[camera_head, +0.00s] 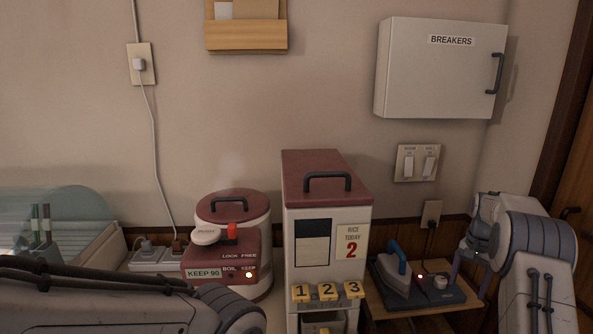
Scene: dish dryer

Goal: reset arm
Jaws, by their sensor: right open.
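My right arm comes in at the right edge and bends over toward the small wooden table. My right gripper (468,262) hangs at its end beside the iron's base. It is open, and I see nothing between its fingers, though they are partly hidden by the arm. My left arm (110,303) crosses the lower left of the view, but its gripper is out of view.
A blue-handled iron (392,267) sits on its base on the wooden table (410,312). A tall rice dispenser (325,185) stands in the middle, beside a red-lidded pot (262,215). A breaker box (435,75) hangs above. A dish dryer (60,205) is far left.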

